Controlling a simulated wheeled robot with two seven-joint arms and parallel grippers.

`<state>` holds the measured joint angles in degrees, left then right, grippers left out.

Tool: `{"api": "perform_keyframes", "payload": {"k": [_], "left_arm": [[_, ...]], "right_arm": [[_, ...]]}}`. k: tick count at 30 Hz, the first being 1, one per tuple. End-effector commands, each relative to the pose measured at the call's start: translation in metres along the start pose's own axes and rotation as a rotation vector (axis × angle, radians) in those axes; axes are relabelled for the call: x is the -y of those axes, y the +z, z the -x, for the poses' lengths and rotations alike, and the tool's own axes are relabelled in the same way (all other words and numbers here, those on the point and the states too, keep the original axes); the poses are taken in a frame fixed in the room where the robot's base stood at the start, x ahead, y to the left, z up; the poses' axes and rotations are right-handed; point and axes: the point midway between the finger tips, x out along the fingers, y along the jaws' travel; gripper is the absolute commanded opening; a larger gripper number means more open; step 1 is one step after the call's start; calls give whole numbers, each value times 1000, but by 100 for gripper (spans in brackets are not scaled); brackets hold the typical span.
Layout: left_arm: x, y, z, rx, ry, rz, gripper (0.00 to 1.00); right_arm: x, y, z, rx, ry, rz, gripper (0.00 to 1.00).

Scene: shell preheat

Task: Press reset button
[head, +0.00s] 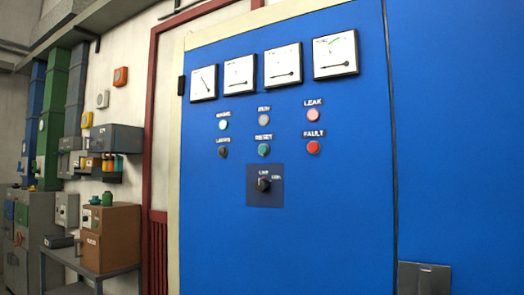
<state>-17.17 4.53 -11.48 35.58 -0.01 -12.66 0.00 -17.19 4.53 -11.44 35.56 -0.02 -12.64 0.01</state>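The reset button (263,149) is a small round green-teal button under a label that reads RESET. It sits on the front of a tall blue control cabinet (320,240), in the lower row of round lamps and buttons. A dark button (222,152) is to its left and a red one (313,147) under the label FAULT is to its right. A black rotary switch (263,184) on a dark blue plate is just below it. Neither of my grippers shows in the head view.
Several white dial gauges (283,64) line the cabinet's top. A grey metal piece (424,278) stands at the lower right. A dark red door frame (151,120) is left of the cabinet. Further left are a brown box (110,238) on a grey table and wall boxes. The cabinet's front looks unobstructed.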

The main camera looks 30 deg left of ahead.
Motion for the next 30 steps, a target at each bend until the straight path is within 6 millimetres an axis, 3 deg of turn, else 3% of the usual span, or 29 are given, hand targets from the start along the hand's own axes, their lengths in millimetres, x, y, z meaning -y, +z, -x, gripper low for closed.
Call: {"api": "perform_keyframes", "payload": {"k": [1, 3, 4, 30], "left_arm": [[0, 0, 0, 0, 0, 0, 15], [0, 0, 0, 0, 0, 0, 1], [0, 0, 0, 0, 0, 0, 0], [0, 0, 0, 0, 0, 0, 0]], "right_arm": [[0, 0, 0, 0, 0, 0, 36], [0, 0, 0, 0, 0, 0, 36], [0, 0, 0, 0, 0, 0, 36], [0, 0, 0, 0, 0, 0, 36]]}}
